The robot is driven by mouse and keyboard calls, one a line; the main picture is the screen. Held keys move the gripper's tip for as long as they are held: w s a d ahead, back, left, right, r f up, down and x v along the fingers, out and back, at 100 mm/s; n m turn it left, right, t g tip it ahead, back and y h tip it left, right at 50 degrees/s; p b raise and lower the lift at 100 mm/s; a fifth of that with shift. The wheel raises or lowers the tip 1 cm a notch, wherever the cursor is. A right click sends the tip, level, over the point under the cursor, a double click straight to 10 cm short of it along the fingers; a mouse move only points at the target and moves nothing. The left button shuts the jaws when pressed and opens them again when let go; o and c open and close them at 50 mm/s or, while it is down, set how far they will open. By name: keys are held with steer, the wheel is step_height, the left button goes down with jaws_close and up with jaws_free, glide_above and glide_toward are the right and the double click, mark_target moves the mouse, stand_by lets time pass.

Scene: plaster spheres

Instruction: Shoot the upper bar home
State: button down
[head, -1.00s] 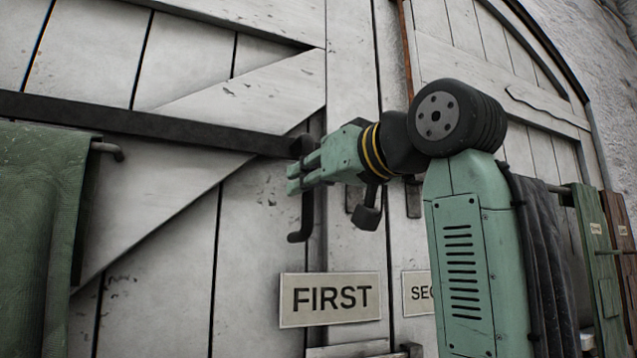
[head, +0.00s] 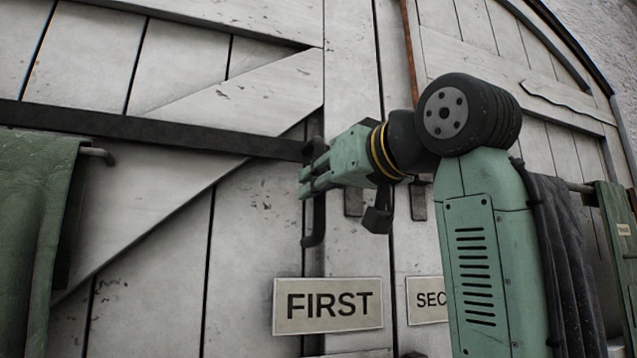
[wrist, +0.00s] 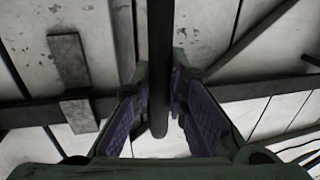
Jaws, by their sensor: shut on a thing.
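The upper bar (head: 150,128) is a long dark flat bar lying across the white plank door. Its right end reaches my gripper. A dark handle (head: 318,215) hangs down from that end and bends at its foot. My gripper (head: 314,174), with green fingers, is shut on this handle from the right. In the wrist view the handle (wrist: 160,70) stands between the two purple-padded fingers (wrist: 160,108). A dark metal plate (head: 354,201) and another (head: 418,200) show on the door to the right; my wrist hides what lies above them.
A sign reading FIRST (head: 328,306) is below the handle, and a partly hidden sign beginning SEC (head: 428,299) is right of it. A green cloth (head: 38,230) hangs at left on a peg. A dark cloth (head: 570,260) hangs behind my arm at right.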

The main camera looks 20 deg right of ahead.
steer(key=c, duration=1.6)
jaws_free()
steer(key=shift+d, duration=0.3)
steer(key=shift+o, duration=0.2)
steer(key=shift+s, duration=0.1)
steer(key=v, duration=1.2)
